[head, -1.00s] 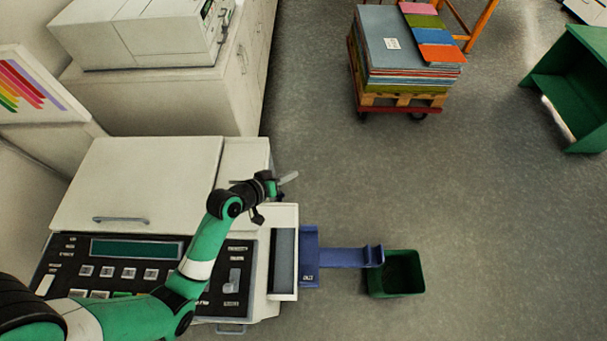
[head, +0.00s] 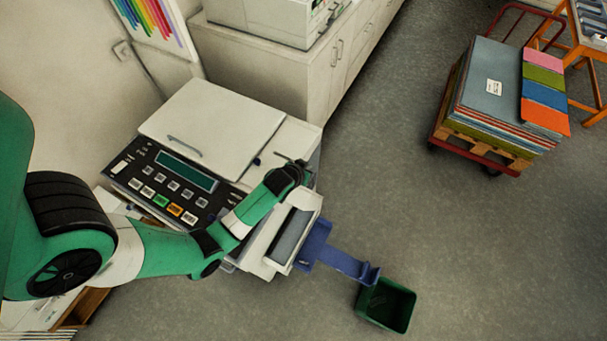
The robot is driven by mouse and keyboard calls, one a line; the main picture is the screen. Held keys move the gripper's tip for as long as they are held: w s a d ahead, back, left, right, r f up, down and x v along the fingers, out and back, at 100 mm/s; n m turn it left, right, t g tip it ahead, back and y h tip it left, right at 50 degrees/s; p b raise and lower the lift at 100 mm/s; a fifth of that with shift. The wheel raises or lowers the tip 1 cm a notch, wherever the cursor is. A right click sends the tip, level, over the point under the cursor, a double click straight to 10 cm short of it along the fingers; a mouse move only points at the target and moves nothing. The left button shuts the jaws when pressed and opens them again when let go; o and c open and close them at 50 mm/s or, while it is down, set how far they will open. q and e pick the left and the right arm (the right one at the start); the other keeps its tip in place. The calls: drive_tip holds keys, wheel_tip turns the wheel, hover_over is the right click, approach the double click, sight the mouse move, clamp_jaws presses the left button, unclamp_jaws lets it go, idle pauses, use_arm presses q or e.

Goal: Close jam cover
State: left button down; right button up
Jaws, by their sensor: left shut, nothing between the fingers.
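The copier-like machine has a pale lid (head: 215,128) with a grey handle (head: 185,146), lying flat on top behind the control panel (head: 170,180). No panel is readably marked as the jam cover, so I cannot tell which part it is. A pale section with a dark recessed face (head: 291,235) is at the machine's right end. My left gripper (head: 303,163) is shut and empty, over the right part of the machine, to the right of the lid. My arm hides part of the machine's front and right top. I cannot tell whether the gripper touches the machine.
A blue bracket-like tray (head: 340,262) sticks out from the right end towards a green bin (head: 387,305) on the floor. A white cabinet (head: 280,70) stands behind. A cart with stacked boards (head: 490,85) is at the back right. The floor between is clear.

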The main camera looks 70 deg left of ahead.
sight(304, 193)
use_arm(q)
drive_tip(key=f, duration=0.2)
drive_tip(key=f+p, duration=0.1)
drive_tip(key=shift+s+d+f, duration=0.15)
drive_tip(key=shift+s+d, duration=0.15)
drive_tip(key=shift+s+d+f, duration=0.2)
drive_tip(key=shift+s, duration=0.05)
